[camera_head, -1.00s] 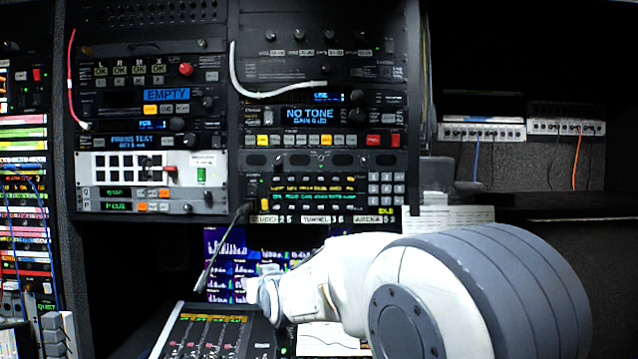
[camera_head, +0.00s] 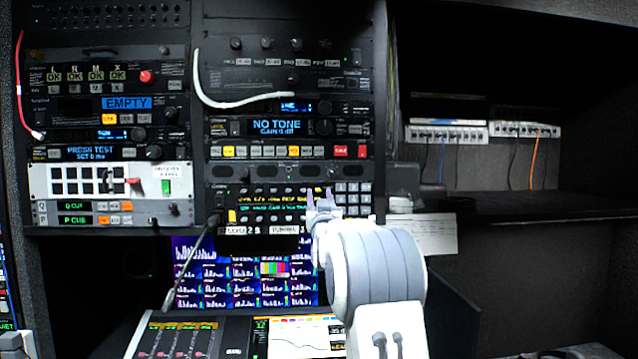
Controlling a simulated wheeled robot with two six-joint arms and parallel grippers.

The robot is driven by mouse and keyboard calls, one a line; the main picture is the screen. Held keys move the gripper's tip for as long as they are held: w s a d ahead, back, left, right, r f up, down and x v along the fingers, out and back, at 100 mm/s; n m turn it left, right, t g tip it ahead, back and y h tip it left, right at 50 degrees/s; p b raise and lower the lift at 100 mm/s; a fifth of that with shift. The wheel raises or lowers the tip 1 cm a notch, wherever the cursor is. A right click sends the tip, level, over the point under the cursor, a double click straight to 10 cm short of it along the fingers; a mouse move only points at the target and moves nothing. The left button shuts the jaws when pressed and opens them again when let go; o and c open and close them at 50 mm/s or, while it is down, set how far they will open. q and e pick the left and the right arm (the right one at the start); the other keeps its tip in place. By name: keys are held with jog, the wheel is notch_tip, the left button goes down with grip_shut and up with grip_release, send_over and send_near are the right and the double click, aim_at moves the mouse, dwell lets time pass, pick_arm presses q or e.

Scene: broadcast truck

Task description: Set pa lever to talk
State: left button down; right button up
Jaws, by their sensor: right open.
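My right gripper (camera_head: 319,197) is raised in front of the lower intercom panel (camera_head: 262,206) of the middle rack. Its two light fingers point up, apart, with nothing seen between them. A white panel (camera_head: 50,181) in the left rack carries a black button grid, a small red-tipped lever (camera_head: 134,185) and a green switch (camera_head: 166,187). My right gripper is well to the right of these controls and apart from them. No PA label is readable, so I cannot tell for sure which control is the PA lever.
A white cable (camera_head: 205,94) and a red cable (camera_head: 20,95) hang on the racks. Below are a monitor (camera_head: 243,285) and a mixing console (camera_head: 180,338). The right shelf is mostly clear.

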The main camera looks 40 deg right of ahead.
jog(key=shift+p+x, duration=0.3)
jog(key=shift+x, duration=0.5)
grip_shut()
jog(key=shift+w+d+f+t+h+b, duration=0.1)
jog(key=shift+f+t+h+b, duration=0.35)
jog(key=shift+b, duration=1.8)
jog(key=shift+w+f+t+h+b, duration=0.15)
jog(key=shift+t+h+b, duration=0.6)
jog(key=shift+b, duration=1.5)
jog(key=shift+d+f+t+h+b, duration=0.1)
jog(key=shift+f+t+h+b, duration=0.45)
jog(key=shift+b, duration=1.7)
jog(key=shift+r+t+y, duration=0.25)
jog(key=shift+r, duration=0.05)
grip_release()
